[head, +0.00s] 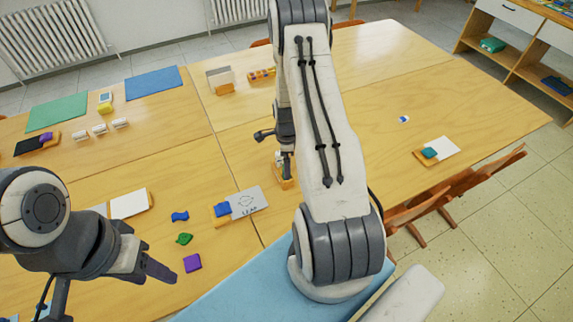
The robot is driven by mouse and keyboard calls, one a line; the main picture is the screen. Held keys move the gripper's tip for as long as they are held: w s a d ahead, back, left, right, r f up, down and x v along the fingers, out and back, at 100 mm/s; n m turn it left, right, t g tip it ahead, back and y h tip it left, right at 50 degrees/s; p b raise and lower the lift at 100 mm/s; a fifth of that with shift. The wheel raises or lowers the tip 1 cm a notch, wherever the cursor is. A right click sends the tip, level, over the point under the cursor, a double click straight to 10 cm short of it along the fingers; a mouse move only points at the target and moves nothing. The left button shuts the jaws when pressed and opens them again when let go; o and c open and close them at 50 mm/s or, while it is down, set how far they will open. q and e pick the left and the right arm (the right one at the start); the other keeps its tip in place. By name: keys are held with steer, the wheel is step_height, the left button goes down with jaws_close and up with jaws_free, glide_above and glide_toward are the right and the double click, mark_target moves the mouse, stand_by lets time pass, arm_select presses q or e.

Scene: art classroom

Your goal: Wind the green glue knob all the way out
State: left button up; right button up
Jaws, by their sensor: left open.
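I cannot make out a green glue knob for certain. A small wooden piece (283,178) stands on the table (190,140) beside my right gripper, partly hidden behind the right arm; no green shows on it. A small green shape (184,239) lies loose on the near left part of the table. My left gripper (158,269) is open over the near left table, to the left of the green shape and apart from it. My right gripper (284,160) is close above the wooden piece; its jaws are too hidden to read.
A blue shape (180,216) and a purple block (192,263) lie near the green shape. Green (57,111) and blue (153,82) mats lie at the back left. The right table has much free room.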

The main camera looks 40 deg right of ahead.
steer(key=n, duration=1.1)
stand_by(0.3)
steer(key=c, duration=1.4)
steer(key=shift+c, duration=0.2)
